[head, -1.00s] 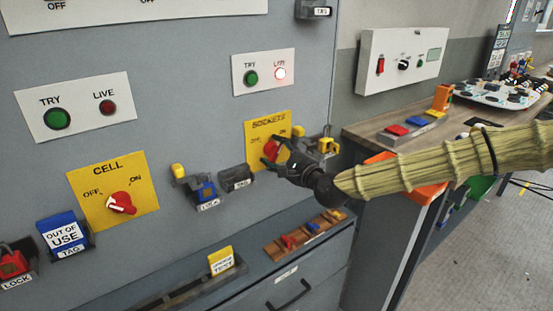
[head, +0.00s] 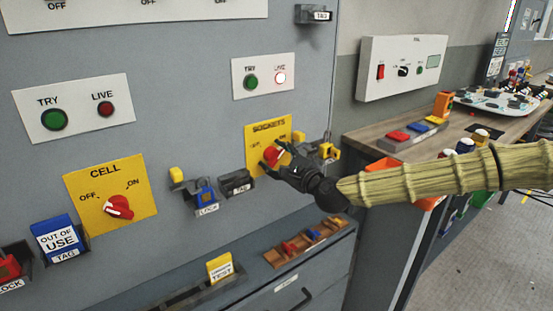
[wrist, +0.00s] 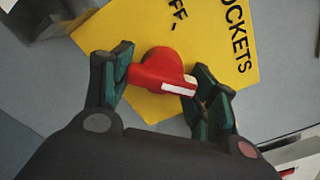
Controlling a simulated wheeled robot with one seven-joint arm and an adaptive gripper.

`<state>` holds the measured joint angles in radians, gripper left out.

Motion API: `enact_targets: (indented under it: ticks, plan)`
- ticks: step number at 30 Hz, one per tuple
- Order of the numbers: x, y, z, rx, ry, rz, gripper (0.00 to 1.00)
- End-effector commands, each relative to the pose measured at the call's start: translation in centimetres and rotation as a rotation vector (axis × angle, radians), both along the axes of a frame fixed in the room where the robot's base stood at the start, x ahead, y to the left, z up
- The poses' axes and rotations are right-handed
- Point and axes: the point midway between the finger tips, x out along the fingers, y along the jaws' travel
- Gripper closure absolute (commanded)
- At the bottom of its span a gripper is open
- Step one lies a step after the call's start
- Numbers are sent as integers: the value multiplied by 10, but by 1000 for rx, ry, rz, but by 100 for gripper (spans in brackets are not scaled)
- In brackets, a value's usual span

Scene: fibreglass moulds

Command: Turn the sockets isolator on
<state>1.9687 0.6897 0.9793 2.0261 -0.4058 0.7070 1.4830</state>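The white mark on the knob points away from the OFF lettering, towards the ON side; the ON word is hidden there by a finger. My gripper (head: 277,159) is at the plate, seemingly shut on the knob. Above it, the LIVE lamp (head: 280,78) is lit, beside the green TRY button (head: 250,82).
The cell isolator (head: 110,195) is at the left, its LIVE lamp (head: 105,109) unlit. Lock and tag holders (head: 237,184) flank the sockets plate. A ledge with a wooden rack (head: 305,240) lies below. A workbench (head: 365,135) stands at the right.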

Motion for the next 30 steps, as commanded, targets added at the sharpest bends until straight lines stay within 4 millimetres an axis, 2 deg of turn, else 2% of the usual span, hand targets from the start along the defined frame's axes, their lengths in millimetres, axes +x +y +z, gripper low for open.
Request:
enact_targets:
  ticks: [1, 3, 17, 30]
  plan:
    - [0, 0, 0, 0, 0, 0, 29]
    - [0, 0, 0, -1, -1, 0, 21]
    - [-6, -4, 0, 0, -1, 1, 21]
    - [-58, -43, 1, 0, -1, -1, 21]
